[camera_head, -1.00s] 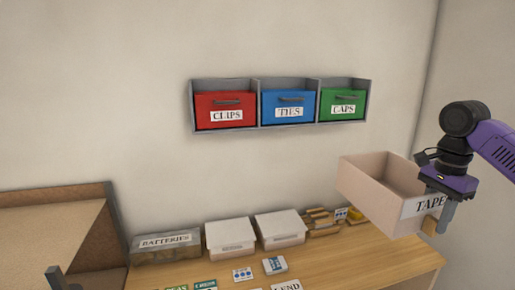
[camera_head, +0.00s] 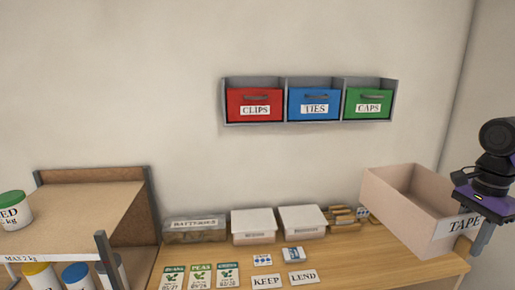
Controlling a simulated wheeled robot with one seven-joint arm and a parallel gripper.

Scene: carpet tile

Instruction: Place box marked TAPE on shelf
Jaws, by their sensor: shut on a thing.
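The box marked TAPE (camera_head: 402,212) is a pale pinkish open-topped box with a white label on its front. It is at the right, in front of the bench's right end. My gripper (camera_head: 475,240) is at the box's front right, shut on its labelled front wall; the fingers are partly hidden. A shelf unit (camera_head: 90,205) with a brown top board stands at the left, its front edge labelled "MAX 2 kg". A grey wall shelf (camera_head: 224,100) holds the red CLIPS, blue TIES and green CAPS bins.
The wooden bench (camera_head: 190,257) carries a BATTERIES box (camera_head: 195,230), two white lidded boxes (camera_head: 253,226), seed packets and KEEP and LEND cards. A green-lidded tub (camera_head: 14,210) stands on the shelf unit's left; several tins sit below. The right part of its top board is clear.

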